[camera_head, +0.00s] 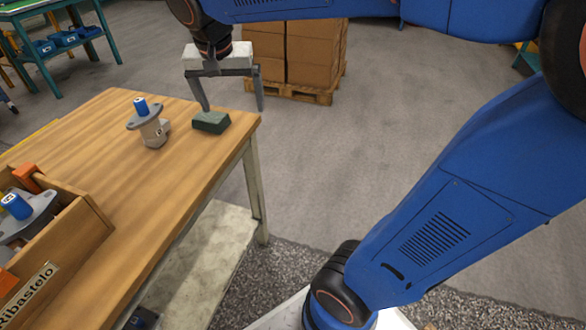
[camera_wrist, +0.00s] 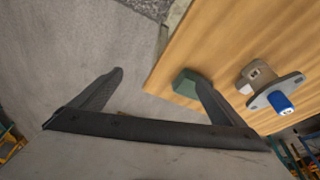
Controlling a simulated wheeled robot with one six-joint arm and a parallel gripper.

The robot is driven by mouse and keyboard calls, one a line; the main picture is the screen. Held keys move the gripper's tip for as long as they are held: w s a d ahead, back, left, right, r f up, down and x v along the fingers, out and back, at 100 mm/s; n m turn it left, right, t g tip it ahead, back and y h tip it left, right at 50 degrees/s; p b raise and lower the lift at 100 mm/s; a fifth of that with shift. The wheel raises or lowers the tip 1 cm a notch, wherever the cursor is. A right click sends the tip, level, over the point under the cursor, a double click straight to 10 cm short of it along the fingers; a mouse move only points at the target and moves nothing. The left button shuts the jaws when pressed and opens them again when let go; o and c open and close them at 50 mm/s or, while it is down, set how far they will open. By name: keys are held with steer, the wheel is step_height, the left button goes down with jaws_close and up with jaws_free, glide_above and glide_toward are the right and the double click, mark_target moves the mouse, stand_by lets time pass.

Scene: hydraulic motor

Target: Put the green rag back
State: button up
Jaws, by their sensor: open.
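The green rag (camera_head: 211,122) is a small folded dark green block lying on the wooden table near its far right corner. It also shows in the wrist view (camera_wrist: 187,84), partly behind one finger. My gripper (camera_head: 234,108) is open and empty above that corner. One finger is close to the rag and the other hangs out past the table edge. In the wrist view the fingers (camera_wrist: 160,80) are spread wide with nothing between them. I cannot tell whether the nearer finger touches the rag.
A hydraulic motor (camera_head: 152,129) with a blue cap stands on the table left of the rag. A wooden crate (camera_head: 75,240) holding another motor sits at the near left. Cardboard boxes (camera_head: 310,50) on a pallet stand beyond the table. The table's middle is clear.

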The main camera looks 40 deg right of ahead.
steer(key=s+d+f+n, duration=0.1)
steer(key=s+f+n, duration=0.1)
steer(key=s, duration=0.4)
steer(key=s+d+f+n+t+y, duration=0.1)
steer(key=s+d+f+n, duration=0.1)
steer(key=s+f, duration=0.3)
steer(key=s+d+f+n+y, duration=0.1)
steer(key=s+f+n, duration=0.2)
steer(key=s, duration=0.5)
steer(key=shift+s+d+f+t, duration=0.2)
steer(key=shift+d+t, duration=0.15)
steer(key=shift+t, duration=0.05)
